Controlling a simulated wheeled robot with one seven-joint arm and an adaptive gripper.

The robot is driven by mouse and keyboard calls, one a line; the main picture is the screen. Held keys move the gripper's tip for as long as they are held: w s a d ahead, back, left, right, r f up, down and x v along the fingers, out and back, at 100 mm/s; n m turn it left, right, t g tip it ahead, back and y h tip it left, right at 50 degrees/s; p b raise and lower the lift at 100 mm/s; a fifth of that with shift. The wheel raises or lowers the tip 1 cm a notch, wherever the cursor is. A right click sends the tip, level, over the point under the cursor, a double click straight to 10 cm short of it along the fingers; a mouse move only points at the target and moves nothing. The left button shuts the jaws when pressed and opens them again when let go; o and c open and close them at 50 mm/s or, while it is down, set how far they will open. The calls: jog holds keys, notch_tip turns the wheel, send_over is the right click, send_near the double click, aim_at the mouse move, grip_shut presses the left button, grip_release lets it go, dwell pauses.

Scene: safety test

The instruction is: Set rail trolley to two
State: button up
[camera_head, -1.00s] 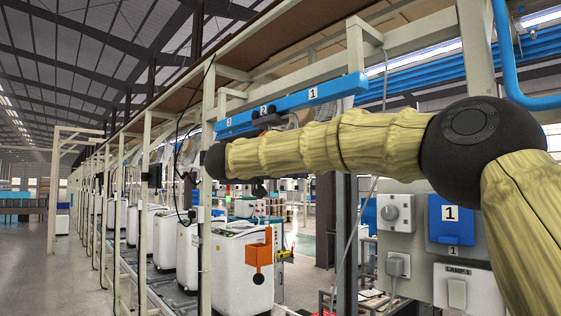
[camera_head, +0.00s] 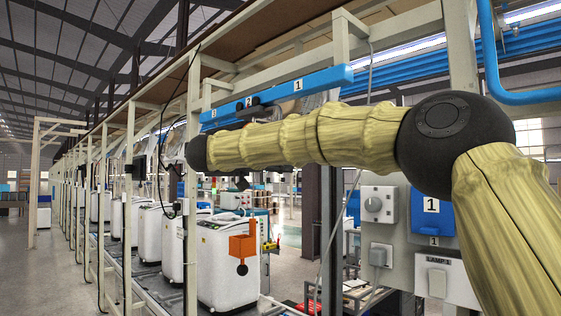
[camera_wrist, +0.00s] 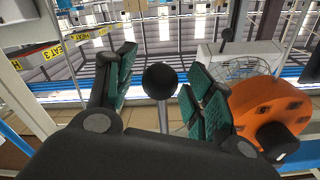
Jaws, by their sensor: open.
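The blue rail (camera_head: 320,84) runs overhead and carries number plates 1 (camera_head: 298,85), 2 (camera_head: 249,101) and 3 at its far end. A dark trolley body (camera_head: 247,112) shows on the rail about at plate 2, partly hidden behind my arm. In the wrist view my gripper (camera_wrist: 158,88) is open. A black ball (camera_wrist: 160,78) on a thin rod is between its two teal-padded fingers, with gaps at both sides. I cannot tell whether the ball is the trolley's handle. My gripper is not clearly visible in the head view, where my arm covers part of the rail.
An orange box (camera_head: 242,247) with a black ball below it hangs beyond my arm. An orange round part (camera_wrist: 268,112) is close to the right finger. A panel (camera_head: 394,258) with a dial, a socket and switches stands at right. White washing machines (camera_head: 226,262) line the left.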

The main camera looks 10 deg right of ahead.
jog(key=v, duration=1.1)
jog(key=shift+a, duration=0.2)
jog(key=shift+d+f, duration=0.1)
